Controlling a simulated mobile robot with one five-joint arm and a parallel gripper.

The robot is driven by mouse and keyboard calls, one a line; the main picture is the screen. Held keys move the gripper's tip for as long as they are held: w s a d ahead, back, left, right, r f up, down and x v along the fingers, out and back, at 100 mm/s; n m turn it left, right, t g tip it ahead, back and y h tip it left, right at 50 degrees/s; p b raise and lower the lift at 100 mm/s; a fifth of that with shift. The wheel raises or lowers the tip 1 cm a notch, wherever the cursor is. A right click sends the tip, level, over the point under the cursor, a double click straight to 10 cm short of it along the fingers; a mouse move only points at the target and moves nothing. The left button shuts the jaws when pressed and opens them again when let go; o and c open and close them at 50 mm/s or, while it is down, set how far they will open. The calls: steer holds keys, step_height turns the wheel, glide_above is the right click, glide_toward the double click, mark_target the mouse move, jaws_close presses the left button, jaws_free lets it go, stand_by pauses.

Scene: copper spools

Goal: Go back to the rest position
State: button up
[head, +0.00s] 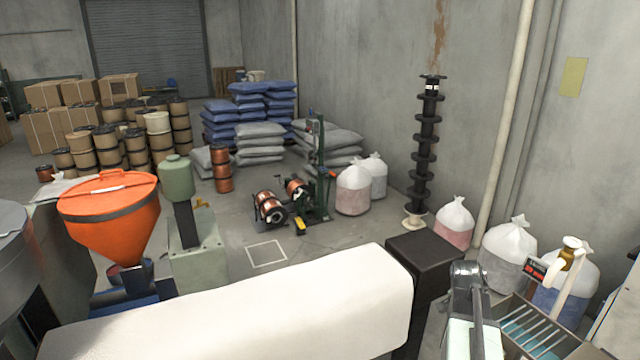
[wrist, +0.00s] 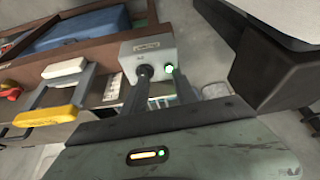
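No object is named beyond my own arm. In the head view a grey rounded link (head: 467,272) stands at the lower right and looks like part of my arm; no fingertips show clearly there. In the wrist view a dark bar with short upright pieces (wrist: 160,124) crosses the lower middle. I cannot tell whether these pieces are my gripper's fingers, and I see nothing clearly held. Behind them is a grey box (wrist: 170,48) with a green light. Copper spools (head: 269,208) sit far off by a green machine (head: 317,170) on the floor.
A white-covered body (head: 250,310) with a dark end block (head: 424,255) fills the near middle. An orange hopper (head: 110,208) stands at left. White bags (head: 508,254) line the right wall near a tray of teal strips (head: 530,330). Open floor lies around a marked square (head: 267,254).

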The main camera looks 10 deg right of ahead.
steer(key=w+a+f+n+t+b, duration=0.1)
steer(key=w+a+f, duration=0.15)
steer(key=a, duration=0.45)
steer(key=w+a+f+n+b, duration=0.1)
steer(key=w+a+n+b, duration=0.1)
steer(key=w+a, duration=0.35)
steer(key=s+a+f+n+y+b, duration=0.1)
steer(key=a+n, duration=0.3)
steer(key=a, duration=0.5)
steer(key=s+a+f+n+g+y+b, duration=0.1)
steer(key=s+a+f+n, duration=0.1)
steer(key=a, duration=0.7)
steer(key=s+a+f+n+g+y, duration=0.1)
steer(key=s+a+f+n+y, duration=0.1)
steer(key=s+a+n, duration=0.3)
steer(key=a, duration=0.4)
steer(key=shift+a+n+b, duration=0.15)
steer(key=shift+n+b, duration=0.15)
steer(key=shift+b, duration=0.1)
